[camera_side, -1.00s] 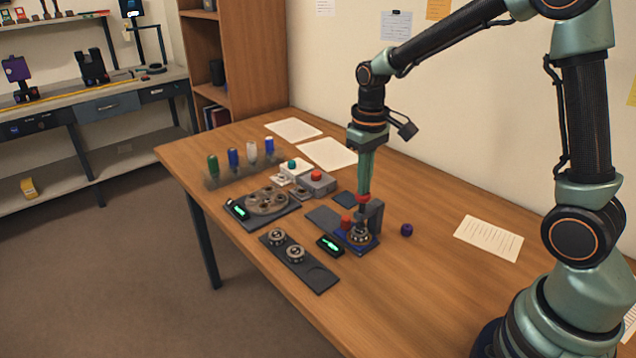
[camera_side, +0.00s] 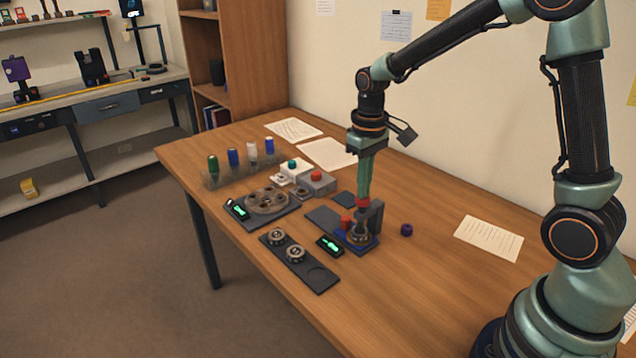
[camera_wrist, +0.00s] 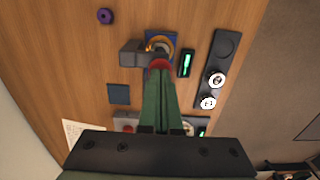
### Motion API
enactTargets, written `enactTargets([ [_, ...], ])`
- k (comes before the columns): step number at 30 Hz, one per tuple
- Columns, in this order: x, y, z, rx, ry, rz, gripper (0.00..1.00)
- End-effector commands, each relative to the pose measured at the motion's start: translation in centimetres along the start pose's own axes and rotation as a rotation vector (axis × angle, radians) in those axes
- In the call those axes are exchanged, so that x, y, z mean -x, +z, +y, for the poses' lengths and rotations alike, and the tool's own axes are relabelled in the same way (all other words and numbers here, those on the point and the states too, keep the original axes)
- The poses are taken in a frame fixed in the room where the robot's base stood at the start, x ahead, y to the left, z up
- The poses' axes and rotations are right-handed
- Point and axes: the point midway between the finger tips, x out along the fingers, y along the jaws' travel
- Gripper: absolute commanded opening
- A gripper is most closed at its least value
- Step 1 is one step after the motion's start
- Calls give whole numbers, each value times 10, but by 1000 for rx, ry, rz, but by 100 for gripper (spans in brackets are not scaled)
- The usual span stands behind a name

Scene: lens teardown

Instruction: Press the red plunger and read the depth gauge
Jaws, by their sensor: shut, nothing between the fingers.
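The red plunger (camera_side: 361,203) is on the small press stand (camera_side: 376,215), above a round lens part (camera_side: 358,237) on a blue base. The depth gauge (camera_side: 330,245) is a small black box with a lit green display, beside the stand. It also shows in the wrist view (camera_wrist: 186,63); its reading is too small to make out.
A dark tray (camera_side: 300,262) with two round lens parts lies in front. A second black plate with a round holder (camera_side: 267,201) and green display is to the left. Red and green button boxes (camera_side: 317,180) stand behind. A purple knob (camera_side: 406,230) lies right of the stand.

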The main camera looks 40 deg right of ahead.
Motion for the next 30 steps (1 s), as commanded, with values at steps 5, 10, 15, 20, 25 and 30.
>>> enactTargets([
  [5,11,-1,0,0,0,3,0],
  [10,26,0,0,0,0,3,0],
  [15,39,-1,0,0,0,3,0],
  [20,52,-1,0,0,0,3,0],
  [25,66,0,0,0,0,3,0],
  [30,80,-1,0,0,0,3,0],
])
